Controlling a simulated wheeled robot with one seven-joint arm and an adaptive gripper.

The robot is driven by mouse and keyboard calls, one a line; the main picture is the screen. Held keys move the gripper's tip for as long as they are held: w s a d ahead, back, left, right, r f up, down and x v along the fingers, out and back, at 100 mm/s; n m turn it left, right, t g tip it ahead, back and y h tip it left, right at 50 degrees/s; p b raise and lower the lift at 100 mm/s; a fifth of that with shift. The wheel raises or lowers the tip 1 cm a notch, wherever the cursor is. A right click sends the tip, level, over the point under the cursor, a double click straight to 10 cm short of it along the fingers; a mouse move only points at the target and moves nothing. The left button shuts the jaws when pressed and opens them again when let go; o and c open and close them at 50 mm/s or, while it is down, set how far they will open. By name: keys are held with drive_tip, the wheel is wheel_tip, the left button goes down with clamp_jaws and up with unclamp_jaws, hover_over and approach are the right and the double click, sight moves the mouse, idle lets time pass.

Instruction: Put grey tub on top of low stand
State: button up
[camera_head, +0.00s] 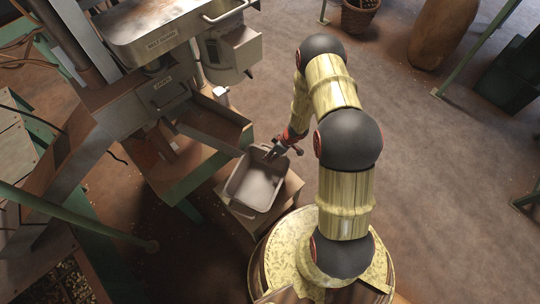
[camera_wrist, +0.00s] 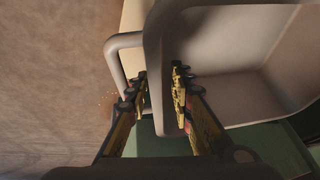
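The grey tub (camera_head: 257,184), an open empty box with a rounded rim, is at the centre of the head view. It is over a low tan stand (camera_head: 240,220), whose sides show around the tub's lower edges. I cannot tell whether the tub touches the stand. My gripper (camera_head: 272,152) is at the tub's far rim. In the wrist view the tub's wall (camera_wrist: 154,55) passes between the two fingers of my gripper (camera_wrist: 160,88), one inside and one outside, closed in on it. A looped grey handle (camera_wrist: 116,58) shows left of the wall.
A green-edged bench (camera_head: 208,180) with a metal chute stands close left of the tub, under a metal hopper (camera_head: 160,35). A basket (camera_head: 359,18) and a large brown jar (camera_head: 442,35) stand at the back.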

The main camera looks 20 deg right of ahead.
drive_tip(key=p+v, duration=0.6)
drive_tip(key=v, duration=0.6)
drive_tip(key=w+d+r+t+h, duration=0.1)
drive_tip(key=w+d+r, duration=0.15)
drive_tip(key=r, duration=0.25)
drive_tip(key=w+d+r+m+h, duration=0.1)
drive_tip(key=w+r, duration=0.2)
drive_tip(key=r, duration=0.1)
drive_tip(key=w+d+r+t+h, duration=0.1)
drive_tip(key=w+d+r, duration=0.15)
drive_tip(key=r, duration=0.25)
wheel_tip(320, 180, up, 21)
drive_tip(key=m+t+h, duration=0.1)
drive_tip(key=m+h, duration=0.2)
drive_tip(key=h, duration=0.1)
drive_tip(key=s+a+r+m, duration=0.35)
drive_tip(key=s+r, duration=0.65)
drive_tip(key=r, duration=0.4)
drive_tip(key=s+a+r+y, duration=0.1)
drive_tip(key=s+a+r, duration=0.1)
drive_tip(key=s+a, duration=0.4)
drive_tip(key=s+a+r+y, duration=0.2)
drive_tip(key=s+a, duration=0.5)
drive_tip(key=s, duration=0.4)
drive_tip(key=shift+v, duration=0.9)
